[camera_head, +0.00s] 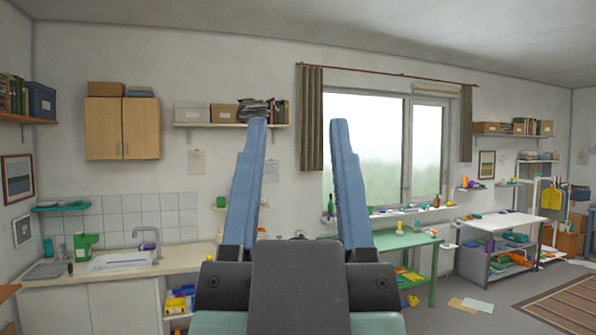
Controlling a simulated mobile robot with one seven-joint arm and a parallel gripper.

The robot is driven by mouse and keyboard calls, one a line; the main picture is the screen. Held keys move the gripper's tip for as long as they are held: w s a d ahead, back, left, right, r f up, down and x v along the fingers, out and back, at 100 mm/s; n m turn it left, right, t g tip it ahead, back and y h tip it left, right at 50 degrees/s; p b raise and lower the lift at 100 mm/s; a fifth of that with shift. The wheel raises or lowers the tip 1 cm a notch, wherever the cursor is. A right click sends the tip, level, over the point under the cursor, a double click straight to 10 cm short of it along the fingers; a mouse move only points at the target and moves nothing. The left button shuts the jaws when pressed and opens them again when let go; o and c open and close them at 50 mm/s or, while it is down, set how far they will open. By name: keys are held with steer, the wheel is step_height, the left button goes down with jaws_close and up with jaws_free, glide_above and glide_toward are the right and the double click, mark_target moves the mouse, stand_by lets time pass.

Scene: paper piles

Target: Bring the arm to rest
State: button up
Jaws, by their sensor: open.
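My gripper (295,128) is in the middle of the head view, close to the camera. Its two long blue fingers point up and stand wide apart. Nothing is between them but the view of the wall and window behind. The dark gripper body (298,285) fills the bottom middle and hides part of the counter and floor. The gripper touches nothing that I can see.
A counter with a sink (122,261) runs along the left. A green table (412,242) stands right of the gripper, and a white table (500,222) farther right. Papers (471,305) lie on the floor near a rug (565,305). Shelves line the walls.

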steer(key=shift+s+r+t, duration=0.3)
steer(key=shift+s+r, duration=0.2)
step_height(320, 180, down, 4)
steer(key=b, duration=0.3)
steer(key=shift+w+r, duration=0.1)
steer(key=shift+r, duration=0.15)
stand_by(0.3)
